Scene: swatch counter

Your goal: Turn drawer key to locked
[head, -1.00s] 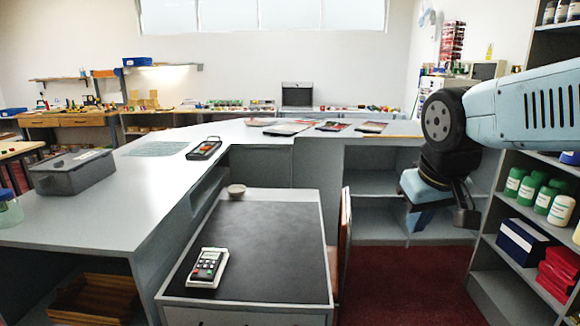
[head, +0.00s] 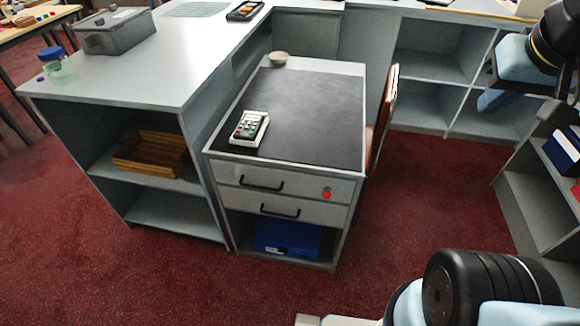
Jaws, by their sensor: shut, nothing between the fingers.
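The drawer unit (head: 285,182) stands in the middle of the head view, with two grey drawer fronts and black bar handles. A small round red key or lock (head: 326,195) sits on the right side of the top drawer front. It is too small to tell which way it is turned. My gripper (head: 490,102) is at the upper right, pale blue and dark, partly cut by the picture edge. It is shut and empty, well apart from the drawer unit and the key.
Red carpet (head: 400,215) is clear in front. Shelving (head: 545,200) stands at right.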

